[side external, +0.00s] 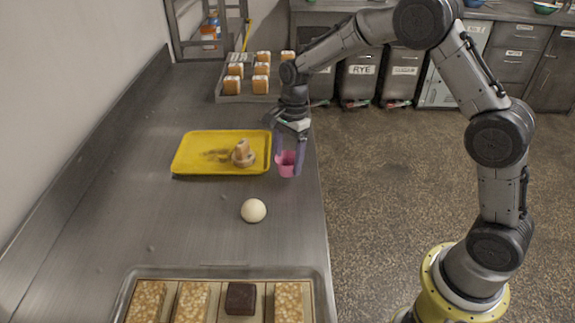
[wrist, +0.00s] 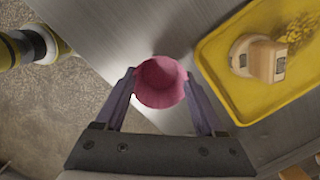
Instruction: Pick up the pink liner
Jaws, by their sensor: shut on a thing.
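The pink liner (side external: 286,164) is a small cup-shaped piece, held upright with its open mouth toward the wrist camera (wrist: 160,82). My gripper (side external: 290,160) is shut on it, with a purple finger on each side of the cup. In the wrist view, my gripper (wrist: 162,90) has the liner between its fingertips. The liner is near the counter's right edge, just right of the yellow tray. It looks to be above the counter, but the exact height is hard to tell.
A pale dough ball (side external: 253,211) sits in front. A front tray (side external: 122,300) holds several bars. A rear tray (side external: 222,98) holds several pastries. The counter's left side (side external: 110,190) is mostly clear.

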